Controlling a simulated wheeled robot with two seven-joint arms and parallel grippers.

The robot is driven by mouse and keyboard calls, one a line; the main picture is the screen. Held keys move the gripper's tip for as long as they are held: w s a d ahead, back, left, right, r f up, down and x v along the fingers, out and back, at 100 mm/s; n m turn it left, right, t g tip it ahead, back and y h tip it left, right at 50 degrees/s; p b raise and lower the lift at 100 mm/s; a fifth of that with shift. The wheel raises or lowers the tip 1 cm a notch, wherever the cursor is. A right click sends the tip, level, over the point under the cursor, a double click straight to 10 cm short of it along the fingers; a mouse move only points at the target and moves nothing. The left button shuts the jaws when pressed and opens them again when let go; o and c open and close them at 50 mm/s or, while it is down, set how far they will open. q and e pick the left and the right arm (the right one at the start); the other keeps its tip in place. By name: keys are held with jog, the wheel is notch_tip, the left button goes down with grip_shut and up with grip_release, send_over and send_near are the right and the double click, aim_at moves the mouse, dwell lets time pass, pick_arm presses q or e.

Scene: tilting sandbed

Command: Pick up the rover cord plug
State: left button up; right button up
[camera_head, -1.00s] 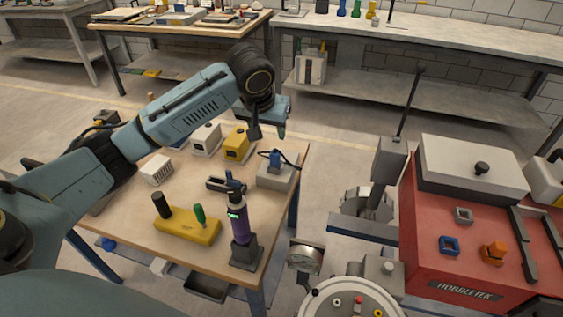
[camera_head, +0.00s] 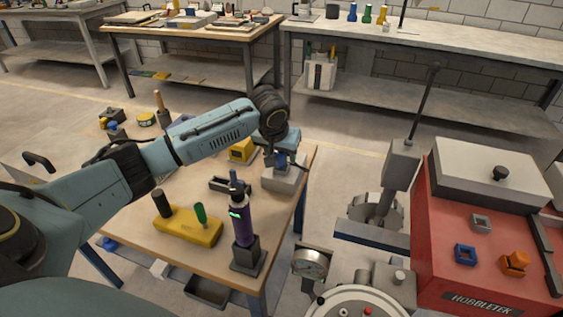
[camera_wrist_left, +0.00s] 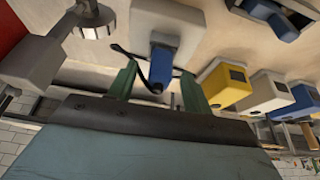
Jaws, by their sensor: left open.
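The blue rover cord plug (camera_head: 281,159) stands on a pale grey block (camera_head: 284,180) at the far right corner of the wooden table. In the left wrist view the plug (camera_wrist_left: 157,72) has a black cord looping beside it. My left gripper (camera_head: 277,152) is at the plug, partly covering it in the head view. In the left wrist view its two green fingers (camera_wrist_left: 158,88) are apart, one on each side of the plug, with gaps visible. I cannot tell how deep the plug sits between them. My right gripper is not in view.
A purple bottle-like tool (camera_head: 242,225) stands in a dark holder at the table's front right. A yellow block (camera_head: 188,226) with black and green handles lies left of it. Another yellow block (camera_head: 241,150) sits near my left arm. A red machine (camera_head: 470,245) stands at right.

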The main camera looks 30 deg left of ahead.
pick_arm(q)
jog(key=shift+x, duration=1.1)
grip_shut()
